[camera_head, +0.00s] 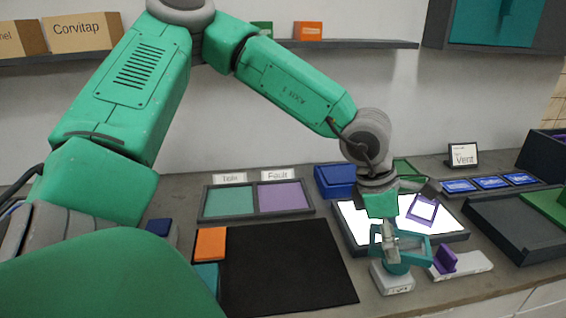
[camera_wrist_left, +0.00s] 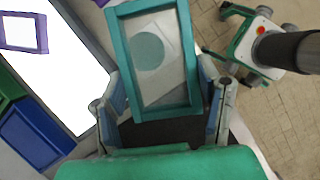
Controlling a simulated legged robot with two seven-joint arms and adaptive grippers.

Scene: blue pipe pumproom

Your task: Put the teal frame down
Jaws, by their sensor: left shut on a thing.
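My left gripper (camera_head: 388,238) is shut on the teal frame (camera_head: 415,240), a small open rectangle, and holds it above the counter at the right. In the left wrist view, the teal frame (camera_wrist_left: 119,48) lies between the two fingers of the left gripper (camera_wrist_left: 162,84). Through its opening I see a white base (camera_head: 393,280) with a teal disc (camera_wrist_left: 148,52). The frame overlaps the base in the picture; I cannot tell whether they touch. My right gripper is not in view.
A lit white panel (camera_head: 360,222) with a purple frame (camera_head: 436,217) lies behind. A white base with a purple piece (camera_head: 445,260) stands right. A two-part teal and purple tray (camera_head: 310,208), a black mat (camera_head: 285,265), and a blue bin (camera_head: 334,181) are left.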

